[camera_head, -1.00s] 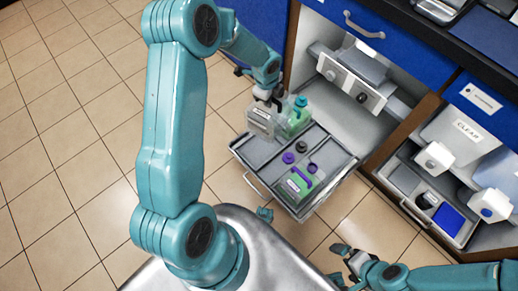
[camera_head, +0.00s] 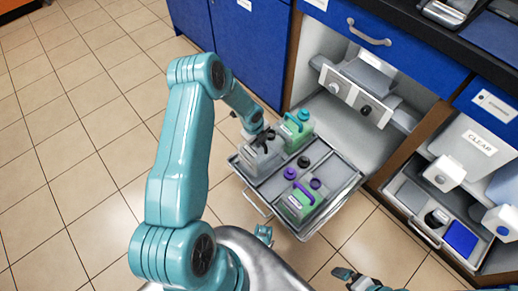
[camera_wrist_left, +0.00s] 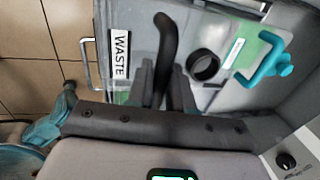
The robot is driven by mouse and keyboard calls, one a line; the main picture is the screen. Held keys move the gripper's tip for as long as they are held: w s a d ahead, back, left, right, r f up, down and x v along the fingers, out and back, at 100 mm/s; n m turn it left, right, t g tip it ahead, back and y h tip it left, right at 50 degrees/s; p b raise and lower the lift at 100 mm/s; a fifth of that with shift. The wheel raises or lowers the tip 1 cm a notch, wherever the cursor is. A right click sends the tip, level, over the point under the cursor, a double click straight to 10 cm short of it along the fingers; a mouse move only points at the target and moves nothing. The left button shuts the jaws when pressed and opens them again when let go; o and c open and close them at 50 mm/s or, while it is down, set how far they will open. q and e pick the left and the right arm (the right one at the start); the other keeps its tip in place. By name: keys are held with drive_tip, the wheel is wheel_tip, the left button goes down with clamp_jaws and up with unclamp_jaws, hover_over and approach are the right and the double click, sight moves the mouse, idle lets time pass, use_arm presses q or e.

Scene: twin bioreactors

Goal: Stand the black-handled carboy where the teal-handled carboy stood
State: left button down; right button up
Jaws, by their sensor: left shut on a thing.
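My left gripper (camera_head: 264,138) is shut on the black handle (camera_wrist_left: 167,45) of a translucent grey carboy (camera_head: 261,160). The carboy is at the left corner of the pulled-out tray; I cannot tell whether its base touches the tray. Its WASTE label (camera_wrist_left: 120,54) and black cap (camera_wrist_left: 203,66) show in the wrist view. The teal-handled carboy (camera_head: 296,137), with green liquid, stands just right of it at the tray's back corner. Its teal handle also shows in the wrist view (camera_wrist_left: 262,62).
The grey tray (camera_head: 341,186) also holds a purple-handled carboy (camera_head: 304,207) at its front. A black round piece (camera_head: 303,161) is near the tray's middle. The cabinet bay with a grey unit (camera_head: 355,88) is behind. A second tray (camera_head: 410,192) is at right. Tiled floor is clear at left.

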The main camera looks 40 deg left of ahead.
use_arm(q)
drive_tip(key=shift+f+b, duration=0.75)
drive_tip(key=shift+f, duration=1.6)
drive_tip(key=c, duration=1)
unclamp_jaws()
